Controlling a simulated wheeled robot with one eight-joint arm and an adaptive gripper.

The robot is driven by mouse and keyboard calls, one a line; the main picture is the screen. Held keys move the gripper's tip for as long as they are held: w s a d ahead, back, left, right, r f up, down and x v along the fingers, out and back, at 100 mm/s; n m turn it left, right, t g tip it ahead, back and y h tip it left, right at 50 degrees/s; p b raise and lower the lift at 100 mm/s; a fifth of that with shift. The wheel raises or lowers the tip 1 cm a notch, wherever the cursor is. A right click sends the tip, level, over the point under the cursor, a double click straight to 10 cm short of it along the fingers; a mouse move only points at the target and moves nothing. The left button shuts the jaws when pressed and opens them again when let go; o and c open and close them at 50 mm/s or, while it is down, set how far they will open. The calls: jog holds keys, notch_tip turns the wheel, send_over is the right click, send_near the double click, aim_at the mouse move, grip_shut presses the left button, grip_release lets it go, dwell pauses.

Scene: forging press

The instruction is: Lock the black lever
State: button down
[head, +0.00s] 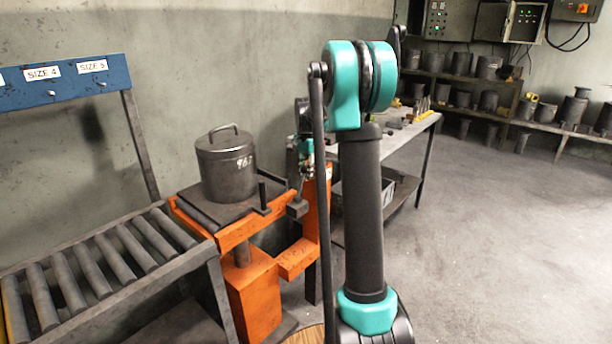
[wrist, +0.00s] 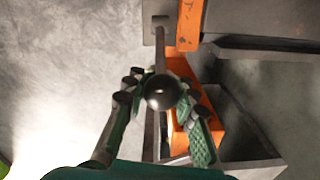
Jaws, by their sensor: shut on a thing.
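The black lever (wrist: 161,91) shows in the wrist view as a round, dark ball knob on a thin rod. The rod runs up the picture to a grey block (wrist: 160,22) beside an orange part. My gripper (wrist: 160,98) has one finger on each side of the knob and is shut on it. In the head view my gripper (head: 305,160) is beside the orange lift stand (head: 257,295), to the right of its plate, and my arm partly hides this area. The lever's knob cannot be made out in the head view.
A dark lidded canister (head: 226,170) marked 962 stands on the orange stand's plate. A roller conveyor (head: 95,265) is at the left. A work table (head: 395,140) with a grey bin (head: 362,205) below stands behind my arm. The floor at right is clear.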

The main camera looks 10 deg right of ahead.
jog(key=c, duration=1.2)
grip_release()
jog(key=shift+r, duration=0.1)
notch_tip(320, 180, up, 12)
jog(key=shift+s+f, duration=0.1)
jog(key=s+a+f+n+t, duration=0.1)
jog(key=s+f+n, duration=0.3)
jog(key=s+f, duration=0.3)
jog(key=s+a+f+n+t, duration=0.1)
jog(key=s+f+n, duration=0.3)
jog(key=s, duration=1.3)
jog(key=s+a+f+n+t, duration=0.2)
jog(key=s+f+n, duration=0.3)
jog(key=s+f, duration=0.6)
jog(key=shift+s+a+f, duration=0.2)
jog(key=shift+s+a, duration=0.15)
jog(key=shift+s, duration=0.05)
